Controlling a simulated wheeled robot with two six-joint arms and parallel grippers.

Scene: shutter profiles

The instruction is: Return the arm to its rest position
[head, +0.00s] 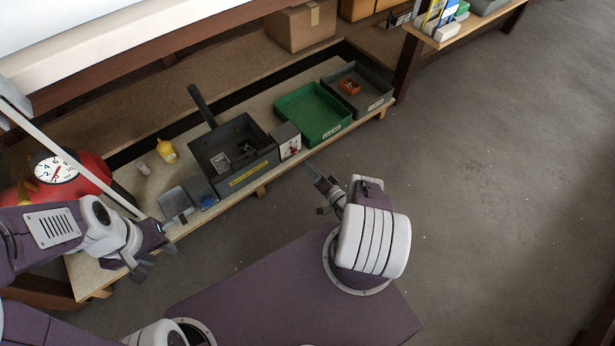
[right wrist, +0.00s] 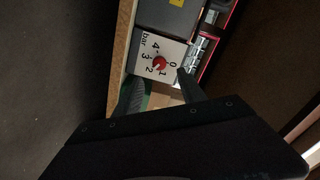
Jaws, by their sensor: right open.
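My right gripper (head: 322,187) is in front of the bench's front edge, in the middle of the head view. In the right wrist view it (right wrist: 160,92) is open, with its two dark fingers apart and nothing between them. A small box with a red knob and a bar scale (right wrist: 161,58) shows beyond the fingertips; in the head view the box (head: 287,143) stands on the bench, apart from the gripper. My left gripper (head: 152,252) is over the bench's front edge at the left; its finger opening is not clear.
On the low wooden bench (head: 140,195) stand a dark grey bin (head: 250,180), a green tray (head: 318,117), a grey tray (head: 375,88), a yellow bottle (head: 168,152) and a red machine with a dial (head: 92,170). The floor (head: 480,170) at the right is clear.

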